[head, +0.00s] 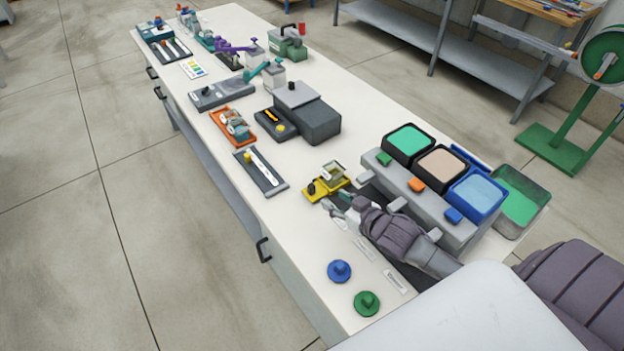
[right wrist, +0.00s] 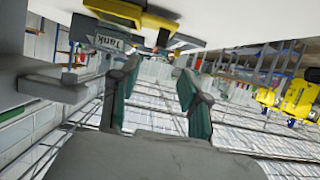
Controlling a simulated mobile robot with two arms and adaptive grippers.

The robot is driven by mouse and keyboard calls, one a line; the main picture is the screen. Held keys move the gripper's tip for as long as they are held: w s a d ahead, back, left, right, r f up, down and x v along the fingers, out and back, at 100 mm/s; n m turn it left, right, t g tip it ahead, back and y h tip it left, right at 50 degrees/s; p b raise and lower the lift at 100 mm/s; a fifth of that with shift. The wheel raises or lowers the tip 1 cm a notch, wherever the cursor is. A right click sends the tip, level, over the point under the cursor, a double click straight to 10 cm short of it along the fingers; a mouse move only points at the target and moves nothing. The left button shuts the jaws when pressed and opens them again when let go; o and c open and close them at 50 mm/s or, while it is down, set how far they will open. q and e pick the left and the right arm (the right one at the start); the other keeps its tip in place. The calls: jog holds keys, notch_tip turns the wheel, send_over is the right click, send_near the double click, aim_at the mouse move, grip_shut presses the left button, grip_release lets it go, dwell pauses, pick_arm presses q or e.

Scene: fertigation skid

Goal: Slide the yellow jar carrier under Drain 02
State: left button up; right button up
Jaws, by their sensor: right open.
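The yellow jar carrier (head: 322,194) sits on the white bench, left of the grey drain unit (head: 425,205). It bears a clear jar (head: 334,170) and a black knob (head: 311,188). Part of the carrier's yellow body also shows at the top of the right wrist view (right wrist: 130,12). My right gripper (head: 334,201) is open and empty, close to the carrier's near side; I cannot tell whether they touch. Its two fingers (right wrist: 158,88) stand apart in the wrist view. The drain unit has green, orange and blue tabs; my right arm hides part of its front and some labels. My left gripper is out of view.
Green, beige and blue basins (head: 409,141) top the drain unit. Blue (head: 339,271) and green (head: 367,303) knobs stand near the bench's front edge. A dark tray (head: 270,181) and a grey box (head: 316,122) lie beyond the carrier. Bare bench lies left of the gripper.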

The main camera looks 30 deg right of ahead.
aim_at(313, 187)
jog(key=x, duration=0.3)
jog(key=shift+a+r, duration=0.15)
jog(key=shift+a, duration=0.05)
jog(key=shift+x, duration=1.1)
jog(key=x, duration=0.3)
jog(key=shift+w+d+f, duration=0.15)
jog(key=shift+w+f, duration=0.1)
jog(key=shift+w, duration=0.05)
jog(key=shift+x, duration=1)
jog(key=shift+w+f, duration=0.1)
jog(key=shift+w, duration=0.25)
jog(key=shift+w+f, duration=0.15)
jog(key=shift+w, duration=0.15)
jog(key=shift+c, duration=0.3)
jog(key=c, duration=0.8)
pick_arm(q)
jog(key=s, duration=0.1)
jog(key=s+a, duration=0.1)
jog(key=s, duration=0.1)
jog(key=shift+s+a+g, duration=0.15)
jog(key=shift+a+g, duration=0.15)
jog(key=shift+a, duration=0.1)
pick_arm(e)
grip_shut()
